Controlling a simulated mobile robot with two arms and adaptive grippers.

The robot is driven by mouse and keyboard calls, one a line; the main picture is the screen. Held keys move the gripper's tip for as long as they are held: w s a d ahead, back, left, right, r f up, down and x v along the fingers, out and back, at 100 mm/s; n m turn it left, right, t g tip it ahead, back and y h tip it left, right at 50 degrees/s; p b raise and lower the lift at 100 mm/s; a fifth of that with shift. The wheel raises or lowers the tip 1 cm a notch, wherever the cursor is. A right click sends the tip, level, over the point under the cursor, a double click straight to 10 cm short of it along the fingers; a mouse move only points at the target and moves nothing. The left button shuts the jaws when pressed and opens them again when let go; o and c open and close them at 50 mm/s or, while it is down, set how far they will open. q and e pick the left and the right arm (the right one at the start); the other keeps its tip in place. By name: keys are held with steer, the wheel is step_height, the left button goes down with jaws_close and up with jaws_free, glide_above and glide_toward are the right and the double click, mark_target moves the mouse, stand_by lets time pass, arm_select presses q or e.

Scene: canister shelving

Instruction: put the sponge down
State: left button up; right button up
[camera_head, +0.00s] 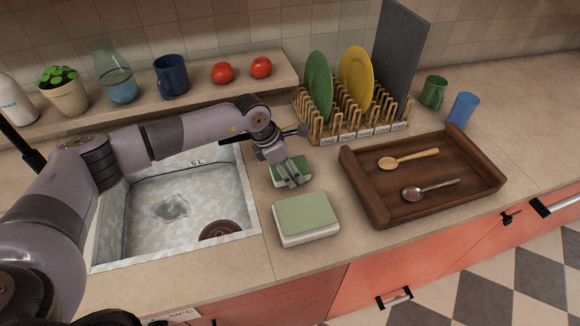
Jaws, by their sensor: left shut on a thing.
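My left gripper (291,182) is over the counter, just right of the sink, pointing down. It is shut on a green sponge (303,164), which the fingers partly cover. I cannot tell whether the sponge touches the counter. A larger pale block with a flat green top (305,214) lies just in front of it on the counter. My right gripper is not in view.
The sink (165,205) is at the left. A dark wooden tray (377,205) with two spoons stands at the right. A dish rack (330,122) holds plates and a grey board behind. A green mug (433,91) and blue cup (462,109) stand at the back right.

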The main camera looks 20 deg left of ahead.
arm_select(q)
steer(key=shift+f, duration=0.35)
steer(key=shift+f, duration=0.1)
steer(key=shift+f+b, duration=0.4)
steer(key=shift+b, duration=0.15)
steer(key=shift+s, duration=0.1)
steer(key=shift+f, duration=0.15)
steer(key=o, duration=0.9)
steer(key=shift+s, duration=0.1)
steer(key=o, duration=0.5)
steer(key=shift+w+f, duration=0.2)
